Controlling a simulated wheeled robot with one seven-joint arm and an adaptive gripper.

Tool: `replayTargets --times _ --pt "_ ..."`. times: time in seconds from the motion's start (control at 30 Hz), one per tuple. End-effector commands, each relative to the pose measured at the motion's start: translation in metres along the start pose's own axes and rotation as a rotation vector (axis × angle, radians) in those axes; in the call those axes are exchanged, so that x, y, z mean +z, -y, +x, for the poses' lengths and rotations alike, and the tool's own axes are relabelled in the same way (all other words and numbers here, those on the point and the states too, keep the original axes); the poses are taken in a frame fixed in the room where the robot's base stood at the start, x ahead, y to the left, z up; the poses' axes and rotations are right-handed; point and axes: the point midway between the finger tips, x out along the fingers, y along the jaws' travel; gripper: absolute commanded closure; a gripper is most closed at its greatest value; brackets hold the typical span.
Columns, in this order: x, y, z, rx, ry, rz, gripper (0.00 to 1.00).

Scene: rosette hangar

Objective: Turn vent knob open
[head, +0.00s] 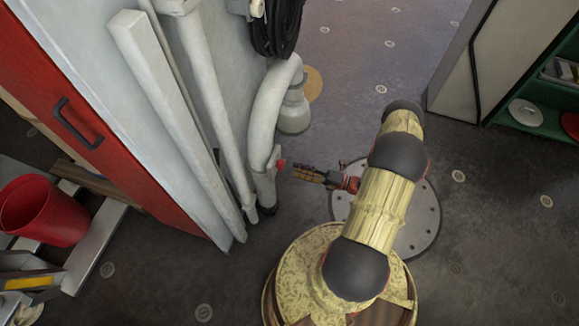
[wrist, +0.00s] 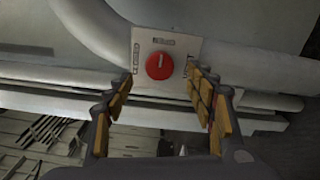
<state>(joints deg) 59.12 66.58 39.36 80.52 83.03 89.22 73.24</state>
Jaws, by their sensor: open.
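The vent knob (wrist: 159,66) is round and red, with a pale pointer line across its face, on a light labelled plate (wrist: 183,45) in the wrist view. The lettering is too small to read. In the head view the knob (head: 281,164) is a small red spot low on the white pipework. My gripper (wrist: 160,80) is open in the wrist view, with one finger on each side of the knob and slightly below it. I cannot tell whether the fingers touch it. In the head view my gripper (head: 300,170) points left at the knob, close to it.
A thick white pipe (head: 267,110) curves down to the plate, beside upright white posts. A red panel (head: 85,110) with a dark handle and a red bucket (head: 43,210) are at left. Green shelving (head: 530,118) stands at upper right. Dark floor lies open around my base.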

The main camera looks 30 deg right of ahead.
Motion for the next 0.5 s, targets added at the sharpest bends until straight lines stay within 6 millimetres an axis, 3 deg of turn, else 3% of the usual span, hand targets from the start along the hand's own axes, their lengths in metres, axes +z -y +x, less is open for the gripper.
replayTargets --times 0.2,0.5 --pt "0.001 0.0 -0.039 -0.001 0.003 0.0 0.45" --pt "0.0 0.0 -0.058 -0.001 0.0 -0.001 0.45"
